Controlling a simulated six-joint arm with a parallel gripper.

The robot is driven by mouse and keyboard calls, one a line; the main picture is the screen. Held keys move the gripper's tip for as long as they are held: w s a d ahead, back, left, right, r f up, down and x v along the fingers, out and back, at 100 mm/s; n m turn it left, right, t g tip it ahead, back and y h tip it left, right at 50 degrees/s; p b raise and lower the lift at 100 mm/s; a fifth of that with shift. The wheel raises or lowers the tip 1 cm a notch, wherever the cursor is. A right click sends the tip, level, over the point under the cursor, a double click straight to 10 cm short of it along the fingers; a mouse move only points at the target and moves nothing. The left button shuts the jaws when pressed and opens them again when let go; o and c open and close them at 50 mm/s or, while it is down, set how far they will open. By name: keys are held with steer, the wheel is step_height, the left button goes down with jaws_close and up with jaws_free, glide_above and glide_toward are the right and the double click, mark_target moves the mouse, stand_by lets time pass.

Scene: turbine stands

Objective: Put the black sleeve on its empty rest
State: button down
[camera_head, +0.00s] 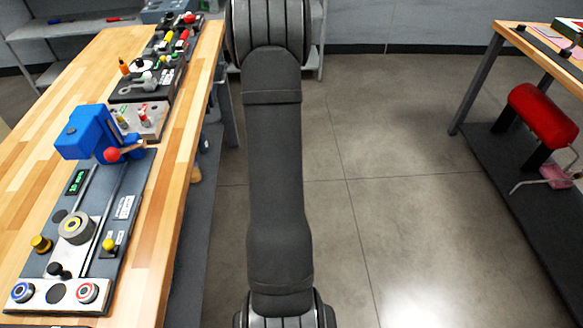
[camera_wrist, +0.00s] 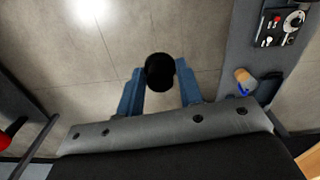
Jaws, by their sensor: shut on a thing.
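In the wrist view my gripper (camera_wrist: 158,82) has two blue fingers, one on each side of a round black thing. This is the black sleeve (camera_wrist: 159,68), held between the fingertips and seen nearly end-on over the grey floor. My gripper is out of sight in the head view, where only my dark arm crosses the middle. I cannot pick out the sleeve's empty rest in either view.
A wooden bench (camera_head: 150,260) at the left carries a blue machine (camera_head: 86,135) with a red knob, a dial panel and small boards with coloured parts. A right-hand table (camera_head: 535,42) stands near a red tank (camera_head: 543,116). Floor between them is clear.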

steer(key=a+r+n, duration=0.2)
steer(key=a+r, duration=0.5)
steer(key=a, duration=0.5)
steer(key=a+r+n, duration=0.3)
steer(key=a+r, duration=0.4)
steer(key=a, duration=0.5)
steer(key=s+a+r+n, duration=0.4)
steer(key=s+a+r, duration=1.2)
steer(key=a, duration=0.4)
steer(key=m, duration=0.2)
glide_above(60, 217)
step_height(60, 217, down, 12)
steer(key=shift+w+f, duration=0.1)
steer(key=shift+f, duration=2.25)
steer(key=shift+f, duration=0.9)
steer(key=shift+f, duration=0.3)
